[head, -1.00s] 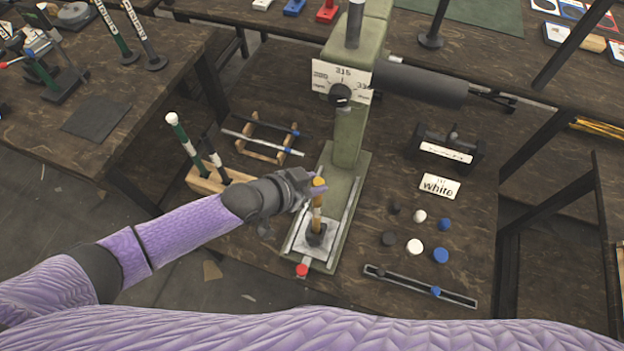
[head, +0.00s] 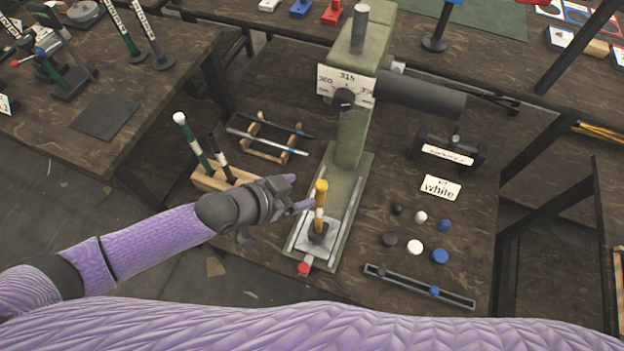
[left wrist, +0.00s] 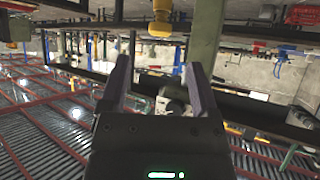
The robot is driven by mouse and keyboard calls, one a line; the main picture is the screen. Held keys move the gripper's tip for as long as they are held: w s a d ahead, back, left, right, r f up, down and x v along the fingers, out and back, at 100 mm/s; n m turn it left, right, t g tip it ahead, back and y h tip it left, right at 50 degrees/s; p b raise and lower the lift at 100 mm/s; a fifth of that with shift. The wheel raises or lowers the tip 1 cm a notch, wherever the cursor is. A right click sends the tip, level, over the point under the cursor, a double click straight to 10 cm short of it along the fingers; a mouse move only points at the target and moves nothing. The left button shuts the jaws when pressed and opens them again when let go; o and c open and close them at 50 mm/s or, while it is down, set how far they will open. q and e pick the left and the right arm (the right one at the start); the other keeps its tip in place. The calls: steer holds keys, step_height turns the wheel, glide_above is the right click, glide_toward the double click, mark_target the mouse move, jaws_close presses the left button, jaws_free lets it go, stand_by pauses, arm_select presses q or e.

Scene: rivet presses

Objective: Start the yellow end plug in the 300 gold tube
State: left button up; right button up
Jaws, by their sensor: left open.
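The gold tube (head: 319,212) stands upright in the fixture on the base of the green press. The yellow end plug (head: 321,186) sits at the tube's top end; how deep it is in the tube I cannot tell. In the left wrist view the yellow plug (left wrist: 160,22) shows beyond the fingertips. My left gripper (head: 298,192) is open and empty, just left of the plug and apart from it. Its two fingers are spread in the left wrist view (left wrist: 158,62). My right gripper is not in view.
The press column (head: 352,140) with its dial plate (head: 345,84) rises behind the tube. A wooden rack (head: 212,180) with dark and green tubes stands behind my left wrist. Several loose plugs (head: 415,247) and a slotted strip (head: 400,283) lie to the right.

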arm_select(q)
steer(key=v, duration=0.4)
steer(key=shift+a+p, duration=0.1)
steer(key=shift+p, duration=0.25)
steer(key=s+a+f+n+y+b, duration=0.25)
steer(key=a+f, duration=0.25)
steer(key=f, duration=0.6)
steer(key=s+a+f+n+y+b, duration=0.1)
steer(key=s+a+f+n+y, duration=0.3)
steer(key=f, duration=0.6)
steer(key=s+f+g+y, duration=0.1)
steer(key=s+f+g, duration=0.2)
steer(key=s, duration=0.8)
steer(key=s+a+f+g+y+b, duration=0.1)
steer(key=s+f+g, duration=0.2)
steer(key=s, duration=0.9)
step_height(320, 180, down, 4)
steer(key=shift+a+r+n+g+b, duration=0.2)
steer(key=shift+n+g+b, duration=0.1)
steer(key=shift+n, duration=0.15)
